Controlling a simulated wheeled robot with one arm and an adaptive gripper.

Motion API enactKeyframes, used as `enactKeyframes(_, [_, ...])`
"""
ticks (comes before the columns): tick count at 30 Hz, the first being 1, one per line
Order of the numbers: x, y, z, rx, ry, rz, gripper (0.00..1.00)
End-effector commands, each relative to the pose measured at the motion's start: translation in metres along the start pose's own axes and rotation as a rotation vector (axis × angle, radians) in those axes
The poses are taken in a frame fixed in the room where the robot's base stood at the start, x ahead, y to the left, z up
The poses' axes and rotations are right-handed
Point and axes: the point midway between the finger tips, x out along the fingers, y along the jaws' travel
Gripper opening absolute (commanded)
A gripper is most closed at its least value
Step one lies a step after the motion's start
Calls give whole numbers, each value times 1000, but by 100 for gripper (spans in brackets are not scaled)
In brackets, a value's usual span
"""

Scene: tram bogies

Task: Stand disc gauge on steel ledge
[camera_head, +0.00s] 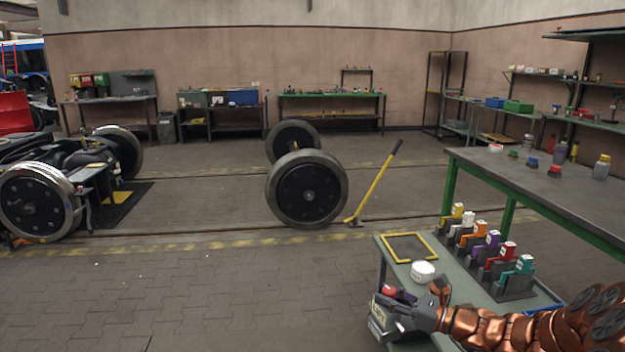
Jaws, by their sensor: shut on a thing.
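My gripper (399,320) is at the cart's near left corner, shut on a small grey piece with a pale lettered face (378,314), which I take as the disc gauge. The fingers and wrist partly hide it, so its full shape cannot be told. A narrow grey ledge (92,171) with small items on it sits by the bogie wheel at far left, well away from my gripper; I cannot tell for sure that it is the steel ledge.
The grey-green cart (398,274) carries a yellow-framed dark mat (409,247), a white round item (423,272) and several coloured gauges in holders (490,250). A wheelset (308,190) and yellow bar (374,186) stand beyond. A green-legged bench (530,185) is right. Paved floor at left is clear.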

Motion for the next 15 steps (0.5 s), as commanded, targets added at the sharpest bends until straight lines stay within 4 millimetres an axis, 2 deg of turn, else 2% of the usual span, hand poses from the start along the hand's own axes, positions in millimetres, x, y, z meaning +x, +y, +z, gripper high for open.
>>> enactKeyframes(1, [0, 0, 13, 1, -3, 0, 0])
enactKeyframes(15, [0, 0, 54, 1, -3, 0, 0])
